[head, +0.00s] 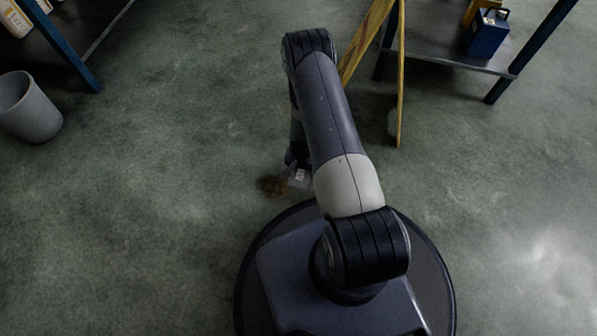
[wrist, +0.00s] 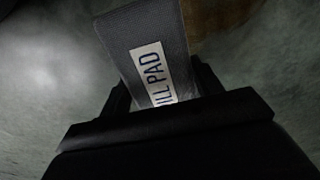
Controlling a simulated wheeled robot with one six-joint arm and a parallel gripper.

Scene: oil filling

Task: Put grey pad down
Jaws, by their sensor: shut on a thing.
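The grey pad (wrist: 145,27) is in the wrist view, with a white label whose visible letters read "ILL PAD". My gripper (wrist: 160,95) is shut on it, with dark fingers on both sides. In the head view the grey pad (head: 299,176) shows as a small piece with a white label, low near the floor in front of my base. My arm hides most of the gripper there. A brown stain (head: 272,185) lies on the floor just left of the pad. I cannot tell whether the pad touches the floor.
A grey bin (head: 28,108) stands at the left. A blue-legged shelf (head: 75,45) is at the upper left. Another shelf (head: 455,52) with a blue can (head: 488,33) is at the upper right. Yellow wooden legs (head: 401,80) stand beyond my arm.

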